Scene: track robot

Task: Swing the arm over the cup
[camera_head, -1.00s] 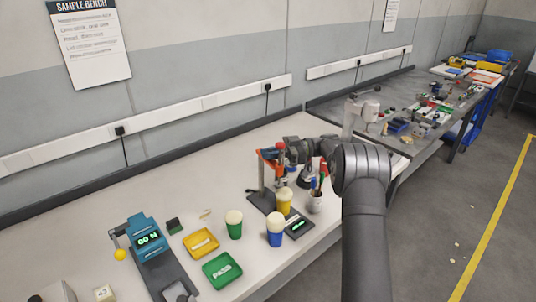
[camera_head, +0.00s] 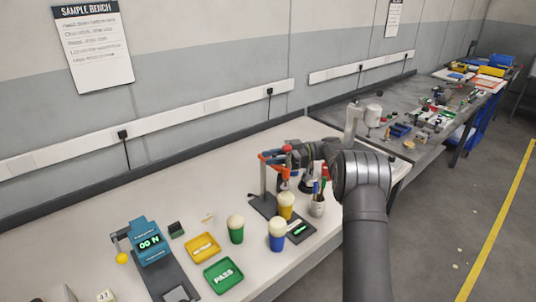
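Three cups with pale tops stand on the white bench: a green cup (camera_head: 236,232), a blue cup (camera_head: 277,237) and a yellow cup (camera_head: 286,208). The frames do not show which one is the task's cup. My dark arm reaches in from the right, and its far end, my gripper (camera_head: 287,166), is beside the orange-topped stand, behind the yellow cup. It is small and partly hidden among the stand's parts, so its fingers cannot be made out.
A pen holder (camera_head: 317,208) stands right of the yellow cup, close to my arm. A black scale (camera_head: 299,230) lies near it. A yellow tray (camera_head: 202,248), a green PASS tray (camera_head: 223,275) and a teal force tester (camera_head: 149,242) are at left. The bench's back left is clear.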

